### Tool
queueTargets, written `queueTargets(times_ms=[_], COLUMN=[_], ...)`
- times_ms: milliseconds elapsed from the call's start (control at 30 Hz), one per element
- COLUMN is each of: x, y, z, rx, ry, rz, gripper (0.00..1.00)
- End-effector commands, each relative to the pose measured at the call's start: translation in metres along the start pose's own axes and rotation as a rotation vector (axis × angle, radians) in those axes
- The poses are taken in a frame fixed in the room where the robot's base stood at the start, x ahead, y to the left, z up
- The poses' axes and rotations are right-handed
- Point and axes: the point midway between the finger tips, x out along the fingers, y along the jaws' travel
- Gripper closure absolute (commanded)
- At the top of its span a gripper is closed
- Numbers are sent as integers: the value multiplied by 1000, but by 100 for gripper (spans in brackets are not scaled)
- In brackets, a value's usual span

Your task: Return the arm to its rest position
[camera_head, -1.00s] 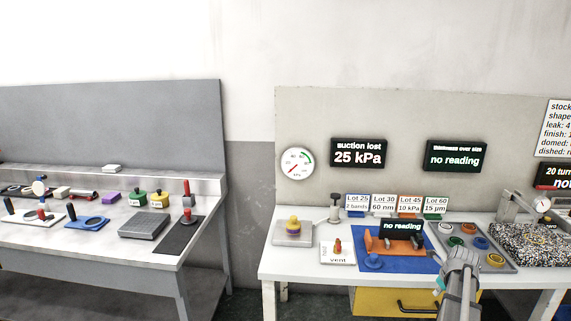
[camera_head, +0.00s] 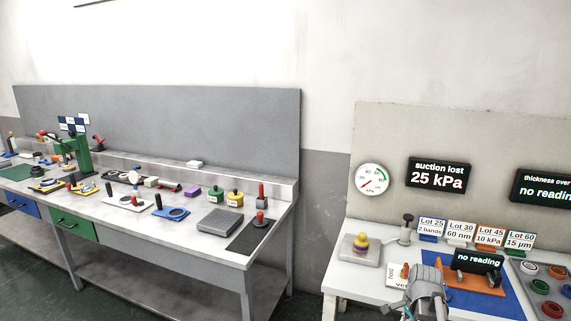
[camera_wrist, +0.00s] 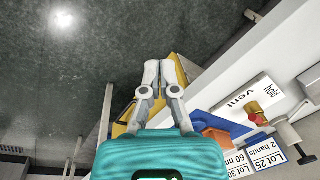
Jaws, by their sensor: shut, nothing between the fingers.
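My gripper (camera_wrist: 161,68) shows in the wrist view beyond my teal wrist housing, with its two grey fingers close together and nothing between them. It is over the floor, in front of the right bench's edge. Part of my grey arm stands in front of the right bench (camera_head: 366,286) in the head view and hides some of the vent plate. The fingertips cannot be made out in the head view.
The right bench holds a yellow-topped weight (camera_head: 361,242), a blue mat (camera_head: 497,292), an orange fixture (camera_head: 478,277) and lot cards (camera_head: 431,227). The vent plate (camera_wrist: 244,101) shows in the wrist view. The left bench (camera_head: 180,232) carries many small tools. Floor shows between the benches.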

Motion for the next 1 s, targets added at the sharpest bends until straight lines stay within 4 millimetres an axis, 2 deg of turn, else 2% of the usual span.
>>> queueTargets(times_ms=[33,300,600,800,1000], x=[-6,-20,-37,-42,-42], y=[-2,-10,-6,-2,-2], z=[18,96,172,197,202], rx=[-85,-558,-1050,-1233,-1275], ry=[-4,-31,-69,-86,-91], rz=[8,56,99,115,118], gripper=[100,100,100,100,100])
